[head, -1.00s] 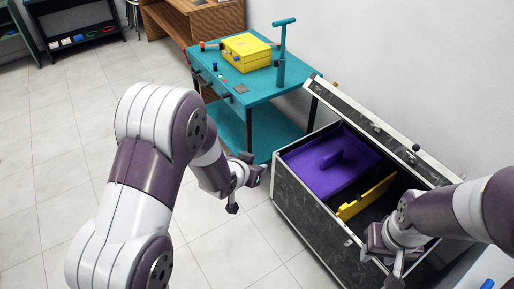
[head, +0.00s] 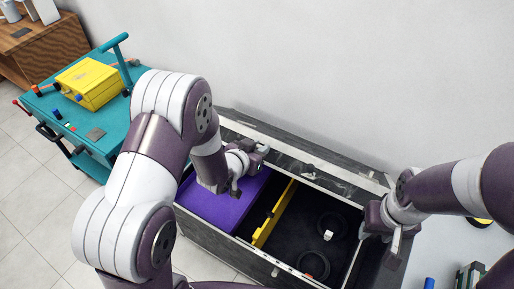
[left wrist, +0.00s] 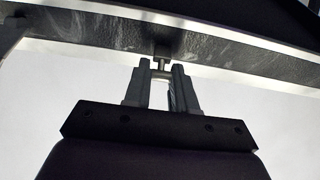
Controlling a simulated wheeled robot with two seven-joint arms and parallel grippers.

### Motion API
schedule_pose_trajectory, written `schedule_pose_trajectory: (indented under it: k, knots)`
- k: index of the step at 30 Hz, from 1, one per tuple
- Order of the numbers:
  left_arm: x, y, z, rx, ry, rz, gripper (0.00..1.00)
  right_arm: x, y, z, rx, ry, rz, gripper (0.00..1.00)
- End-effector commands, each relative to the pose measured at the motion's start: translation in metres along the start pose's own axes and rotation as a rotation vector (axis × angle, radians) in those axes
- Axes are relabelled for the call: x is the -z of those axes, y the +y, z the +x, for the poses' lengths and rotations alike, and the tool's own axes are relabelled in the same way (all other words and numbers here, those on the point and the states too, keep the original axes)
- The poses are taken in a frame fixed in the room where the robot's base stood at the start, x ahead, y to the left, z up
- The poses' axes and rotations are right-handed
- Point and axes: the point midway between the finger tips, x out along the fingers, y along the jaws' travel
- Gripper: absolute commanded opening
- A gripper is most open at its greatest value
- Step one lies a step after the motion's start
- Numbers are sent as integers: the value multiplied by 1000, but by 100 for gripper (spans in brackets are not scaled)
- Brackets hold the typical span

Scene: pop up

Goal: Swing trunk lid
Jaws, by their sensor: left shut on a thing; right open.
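The black trunk (head: 215,243) with pale metal edging stands against the wall, its inside exposed. Its lid (head: 335,167) is raised along the wall side, seen nearly edge-on. My left gripper (head: 262,165) is at the lid's left part, above the purple panel. In the left wrist view, its fingers (left wrist: 164,72) are shut on a small metal knob (left wrist: 161,62) under the lid's metal-edged rim (left wrist: 230,52). The head view hides that grip. My right gripper (head: 392,238) is open at the trunk's right end; whether it touches the trunk is unclear.
Inside the trunk are a purple panel (head: 215,207), a yellow divider (head: 274,212) and dark rings (head: 313,264). A teal cart (head: 105,128) with a yellow case (head: 90,82) stands at left. Small items lie at lower right. Floor at left is clear.

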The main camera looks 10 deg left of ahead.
Motion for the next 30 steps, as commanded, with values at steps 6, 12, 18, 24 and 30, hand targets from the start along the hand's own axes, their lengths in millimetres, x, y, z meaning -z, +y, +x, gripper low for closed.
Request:
schedule_pose_trajectory:
  k: [6, 12, 18, 24, 30]
  knots:
    - [0, 0, 0, 0, -1, 0, 6, 0, 0, 0, 0, 1, 0, 43]
    - [-2, 0, 0, 0, 0, 0, 6, 0, 0, 2, 0, 1, 0, 43]
    - [-21, 0, -3, 0, -2, -1, 6, -2, 0, 14, 0, 1, 0, 43]
    - [-40, 0, -7, 1, -4, -1, 6, -3, 0, 24, 0, 1, 0, 43]
    - [-57, 0, -11, 1, -4, -1, 6, -4, 0, 35, 0, 1, 0, 43]
